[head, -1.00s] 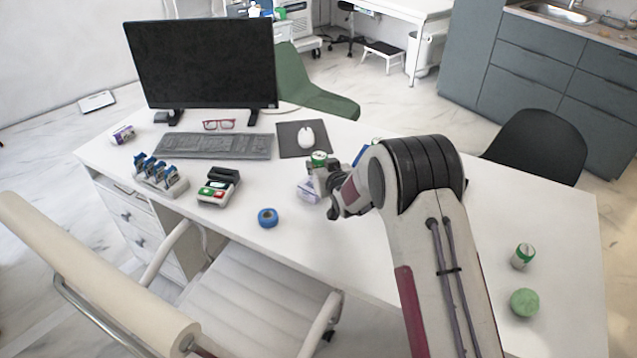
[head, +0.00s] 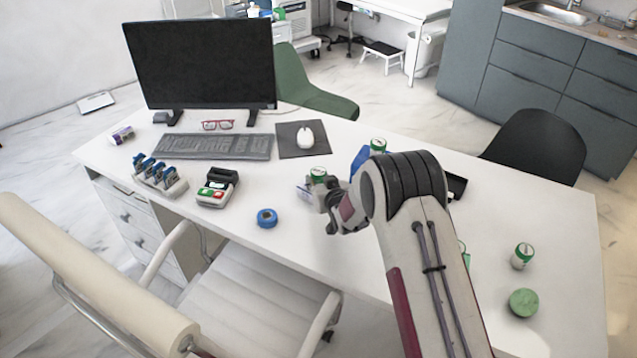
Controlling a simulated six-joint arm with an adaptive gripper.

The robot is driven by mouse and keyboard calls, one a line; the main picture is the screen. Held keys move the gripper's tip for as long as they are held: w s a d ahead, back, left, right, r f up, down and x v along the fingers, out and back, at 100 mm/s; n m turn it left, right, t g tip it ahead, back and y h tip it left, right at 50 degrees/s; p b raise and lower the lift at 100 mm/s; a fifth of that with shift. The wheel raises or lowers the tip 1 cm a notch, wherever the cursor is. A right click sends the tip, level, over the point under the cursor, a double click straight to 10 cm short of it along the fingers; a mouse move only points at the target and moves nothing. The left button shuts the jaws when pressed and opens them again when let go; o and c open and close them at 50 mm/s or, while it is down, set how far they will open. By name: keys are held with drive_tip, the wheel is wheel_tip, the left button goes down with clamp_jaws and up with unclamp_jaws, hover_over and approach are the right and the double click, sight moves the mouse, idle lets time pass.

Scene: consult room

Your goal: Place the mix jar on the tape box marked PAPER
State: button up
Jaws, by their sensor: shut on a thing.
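My gripper (head: 325,190) is shut on a small white jar with a green lid (head: 318,172), above the front middle of the desk. A small pale box with purple-blue marking (head: 303,193) shows just left of and below the held jar, partly hidden by the gripper. I cannot tell whether jar and box touch. Another small box, purple and white (head: 122,135), lies at the desk's far left. Other green-lidded jars stand behind my arm (head: 378,146) and at the right (head: 522,256). The lettering on jars and boxes is too small to read.
A blue tape roll (head: 267,217) and a card terminal (head: 217,188) lie left of the gripper. A mouse (head: 305,136) on its pad and a keyboard (head: 213,146) are behind. A green round thing (head: 523,302) is at the right. A blue object (head: 359,161) is beside my arm.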

drive_tip(key=shift+f, duration=0.5)
drive_tip(key=shift+f, duration=0.1)
drive_tip(key=o, duration=1.1)
drive_tip(key=shift+s+d+r, duration=0.1)
drive_tip(key=shift+s+r, duration=0.1)
drive_tip(key=v, duration=1.1)
drive_tip(key=shift+s, duration=0.25)
drive_tip(key=shift+d, duration=0.1)
drive_tip(key=shift+r, duration=0.15)
